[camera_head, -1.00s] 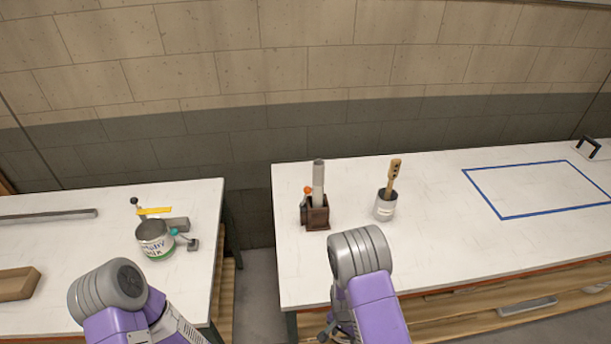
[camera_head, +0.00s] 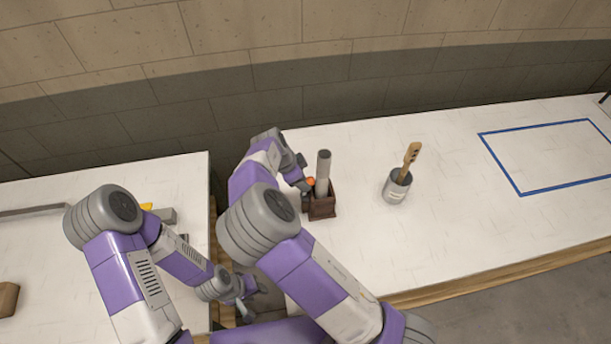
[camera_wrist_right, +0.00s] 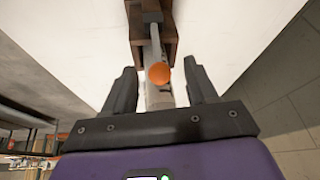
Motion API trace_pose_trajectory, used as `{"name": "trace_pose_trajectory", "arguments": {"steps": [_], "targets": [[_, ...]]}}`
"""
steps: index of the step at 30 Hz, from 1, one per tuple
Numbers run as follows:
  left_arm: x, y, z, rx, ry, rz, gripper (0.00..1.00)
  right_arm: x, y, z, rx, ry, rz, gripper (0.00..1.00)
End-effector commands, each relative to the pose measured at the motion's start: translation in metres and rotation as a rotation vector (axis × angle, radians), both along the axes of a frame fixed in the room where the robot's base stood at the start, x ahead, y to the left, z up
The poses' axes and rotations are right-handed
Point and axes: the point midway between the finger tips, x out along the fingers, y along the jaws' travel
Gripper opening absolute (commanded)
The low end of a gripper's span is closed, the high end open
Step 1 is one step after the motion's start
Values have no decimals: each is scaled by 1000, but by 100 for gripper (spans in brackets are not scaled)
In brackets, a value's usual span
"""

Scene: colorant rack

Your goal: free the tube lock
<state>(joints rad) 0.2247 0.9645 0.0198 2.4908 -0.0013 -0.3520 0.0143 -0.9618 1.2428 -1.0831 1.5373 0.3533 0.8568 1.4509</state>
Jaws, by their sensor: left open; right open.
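A brown holder (camera_head: 322,208) stands on the right-hand table with a grey tube (camera_head: 323,170) upright in it. The tube lock shows as an orange knob (camera_head: 310,181) on the holder's left side. My right gripper (camera_head: 303,187) is at that side, beside the knob. In the right wrist view the orange knob (camera_wrist_right: 158,73) lies between the two spread fingers, with a gap on each side. The brown holder (camera_wrist_right: 168,42) is beyond it, and a grey shaft shows behind the knob. My left gripper (camera_head: 246,294) is open and empty, low near the gap between the tables.
A grey cup (camera_head: 395,188) holding a wooden stick (camera_head: 411,154) stands right of the holder. A blue taped outline (camera_head: 520,193) lies further right. On the left table (camera_head: 100,172), my left arm hides most of the can area. Table between holder and cup is clear.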

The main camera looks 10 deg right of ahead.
Motion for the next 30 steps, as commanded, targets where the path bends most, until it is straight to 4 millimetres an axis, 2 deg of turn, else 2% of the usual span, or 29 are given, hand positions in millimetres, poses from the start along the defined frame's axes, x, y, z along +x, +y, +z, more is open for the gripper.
{"name": "trace_pose_trajectory", "arguments": {"steps": [6,10,15,22,23,30], "targets": [[0,0,4,0,0,0,43,4,-15,-34,-3,3,-2,57],[0,0,6,0,0,0,43,6,-21,-49,-2,2,1,57],[0,0,6,0,0,0,43,7,-24,-58,0,1,2,57],[0,0,6,0,0,0,43,7,-24,-59,0,0,2,57],[0,0,6,0,0,0,43,7,-24,-59,0,1,2,56],[0,0,6,0,0,0,43,7,-24,-59,0,0,2,19]]}}
